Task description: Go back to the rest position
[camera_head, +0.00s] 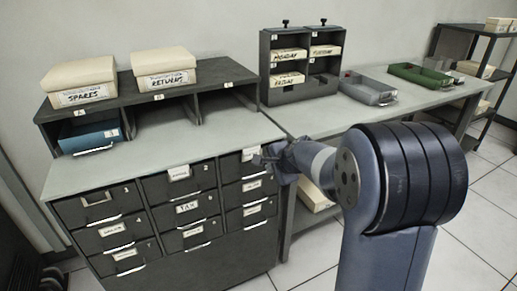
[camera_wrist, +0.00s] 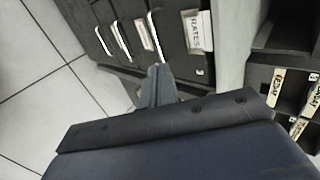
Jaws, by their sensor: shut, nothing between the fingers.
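My gripper (camera_head: 266,158) is at the top right corner of the drawer cabinet (camera_head: 165,265) in the head view, in front of the top right drawer. Its fingers are closed together with nothing held. In the wrist view the gripper (camera_wrist: 156,86) points toward the cabinet's drawers, close to a drawer with a label (camera_wrist: 198,32). I cannot tell whether it touches the drawer front. My arm covers part of the side table in the head view.
Two boxes, SPARES (camera_head: 79,82) and RETURNS (camera_head: 163,68), sit on the cabinet's shelf. A blue tray (camera_head: 91,137) is in its left cubby. A card rack (camera_head: 301,93), a grey tray (camera_head: 368,89) and a green tray (camera_head: 421,75) stand on the side table (camera_head: 300,122). Tiled floor (camera_head: 475,225) is clear at right.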

